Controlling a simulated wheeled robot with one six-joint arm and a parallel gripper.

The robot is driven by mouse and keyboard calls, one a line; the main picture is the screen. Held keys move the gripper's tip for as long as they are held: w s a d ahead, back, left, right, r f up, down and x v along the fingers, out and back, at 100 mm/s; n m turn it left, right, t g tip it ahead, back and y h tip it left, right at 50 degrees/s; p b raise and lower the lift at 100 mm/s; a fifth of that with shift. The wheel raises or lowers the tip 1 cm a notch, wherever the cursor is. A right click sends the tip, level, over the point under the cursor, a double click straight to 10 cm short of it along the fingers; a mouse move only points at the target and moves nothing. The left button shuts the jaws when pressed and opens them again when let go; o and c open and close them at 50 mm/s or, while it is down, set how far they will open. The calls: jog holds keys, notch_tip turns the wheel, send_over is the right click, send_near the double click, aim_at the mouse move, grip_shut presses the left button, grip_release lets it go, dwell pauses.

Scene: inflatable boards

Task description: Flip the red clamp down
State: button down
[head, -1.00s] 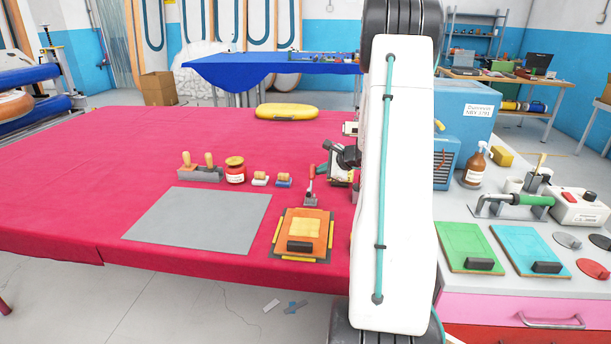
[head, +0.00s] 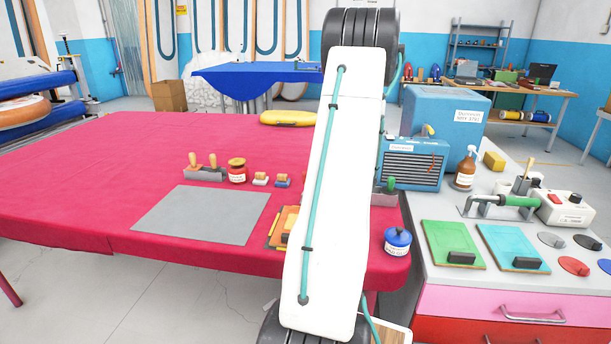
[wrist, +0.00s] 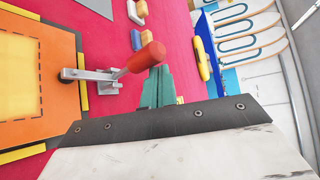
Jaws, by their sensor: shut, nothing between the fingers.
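The red clamp's handle (wrist: 146,57) shows in the wrist view, joined to a metal lever and bracket (wrist: 105,88) beside the orange board (wrist: 18,75). The metal arm of the clamp points toward the board's edge. My gripper (wrist: 160,80) is shut and empty, its green fingers right beside the handle's end. I cannot tell whether they touch it. In the head view my arm hides the red clamp and my gripper. Only the left edge of the orange board (head: 283,226) shows there.
A blue machine (head: 413,163) stands at the right.

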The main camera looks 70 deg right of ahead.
jog(key=shift+a+f, duration=0.1)
jog(key=shift+a, duration=0.25)
jog(key=shift+a+f, duration=0.15)
jog(key=shift+a, duration=0.05)
